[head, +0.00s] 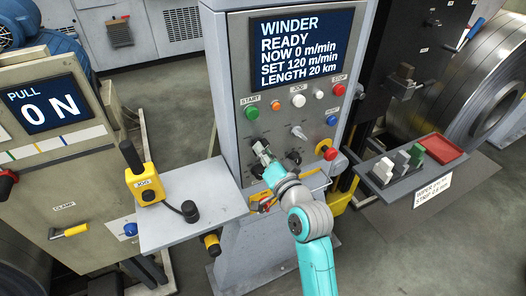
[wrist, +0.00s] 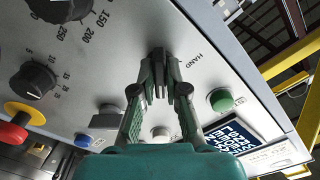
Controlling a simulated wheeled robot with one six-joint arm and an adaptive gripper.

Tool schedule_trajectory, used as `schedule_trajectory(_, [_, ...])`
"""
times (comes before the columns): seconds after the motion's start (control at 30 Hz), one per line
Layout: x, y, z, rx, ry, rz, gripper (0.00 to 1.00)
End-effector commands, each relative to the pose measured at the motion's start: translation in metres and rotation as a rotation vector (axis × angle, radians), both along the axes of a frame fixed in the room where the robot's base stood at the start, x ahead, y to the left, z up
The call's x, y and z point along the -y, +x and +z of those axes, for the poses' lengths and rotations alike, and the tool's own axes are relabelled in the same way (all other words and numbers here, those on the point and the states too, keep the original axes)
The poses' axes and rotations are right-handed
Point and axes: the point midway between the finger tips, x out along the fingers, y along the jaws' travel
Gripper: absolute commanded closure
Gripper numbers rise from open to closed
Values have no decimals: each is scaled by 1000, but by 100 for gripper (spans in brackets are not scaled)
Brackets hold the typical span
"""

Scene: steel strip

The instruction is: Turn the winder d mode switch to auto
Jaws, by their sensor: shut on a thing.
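The winder's control panel (head: 240,160) stands in the middle of the head view, below a screen (head: 305,45) reading WINDER READY, NOW 0 m/min. My gripper (head: 262,150) is at the left part of this panel. In the wrist view my gripper (wrist: 160,85) is shut on a small dark switch knob (wrist: 157,57) on the panel face. The word HAND is printed just right of the knob. The fingers hide much of the knob, and I cannot read which way it points. No AUTO label is legible.
Near the switch are a green START button (head: 252,112), a red STOP button (head: 339,89), a red emergency stop (head: 326,149) and a black dial (wrist: 35,80). A shelf with a yellow JOG box (head: 145,183) juts out left. A tray (head: 400,180) with blocks is at right.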

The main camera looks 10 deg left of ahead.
Motion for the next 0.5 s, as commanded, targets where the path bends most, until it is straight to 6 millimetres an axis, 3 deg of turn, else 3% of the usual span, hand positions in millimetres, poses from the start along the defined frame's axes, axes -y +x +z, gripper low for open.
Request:
schedule_trajectory(0.17, [0,0,-1,-2,0,0,100])
schedule_trajectory(0.2, [0,0,-1,-2,0,0,83])
schedule_trajectory(0.3, [0,0,-1,-2,0,0,62])
schedule_trajectory(0.5, [0,0,0,0,0,0,62])
